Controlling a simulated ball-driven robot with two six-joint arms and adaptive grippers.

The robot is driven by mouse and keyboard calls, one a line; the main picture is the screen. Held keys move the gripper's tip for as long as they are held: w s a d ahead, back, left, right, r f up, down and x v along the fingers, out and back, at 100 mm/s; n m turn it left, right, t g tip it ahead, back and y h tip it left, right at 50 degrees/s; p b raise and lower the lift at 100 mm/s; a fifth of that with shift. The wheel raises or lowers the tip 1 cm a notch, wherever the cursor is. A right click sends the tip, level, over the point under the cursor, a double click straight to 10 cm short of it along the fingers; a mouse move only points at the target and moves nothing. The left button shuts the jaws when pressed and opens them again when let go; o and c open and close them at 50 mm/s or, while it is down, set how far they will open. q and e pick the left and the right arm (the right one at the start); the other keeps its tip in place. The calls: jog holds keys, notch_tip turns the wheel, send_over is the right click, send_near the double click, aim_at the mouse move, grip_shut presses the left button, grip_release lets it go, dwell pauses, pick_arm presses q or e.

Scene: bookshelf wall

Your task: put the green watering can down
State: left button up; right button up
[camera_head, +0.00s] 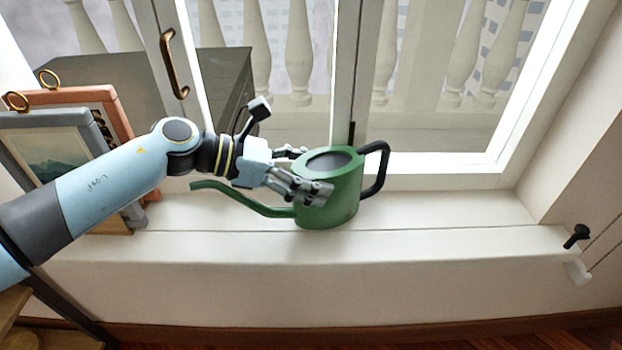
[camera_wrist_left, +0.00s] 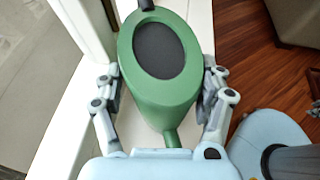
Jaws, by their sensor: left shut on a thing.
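The green watering can (camera_head: 344,204) is upright at the white window sill (camera_head: 430,243), its spout pointing left and its dark handle to the right. I cannot tell whether its base touches the sill. My left gripper (camera_head: 308,176) reaches in from the left and is shut on the can's body. In the left wrist view the green watering can (camera_wrist_left: 146,92) lies between the two fingers of the left gripper (camera_wrist_left: 163,90), one on each side, with its dark top opening facing the camera. My right gripper does not show.
Framed pictures (camera_head: 60,160) lean at the sill's left end. The window frame (camera_head: 345,80) with a brass handle (camera_head: 174,65) rises behind the can. The sill to the right of the can is clear. A small black knob (camera_head: 577,236) sits near the right wall.

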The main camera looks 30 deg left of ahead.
pick_arm(q)
jog(key=shift+f, duration=0.3)
jog(key=shift+f, duration=0.1)
jog(key=o, duration=1.4)
jog(key=shift+f, duration=0.1)
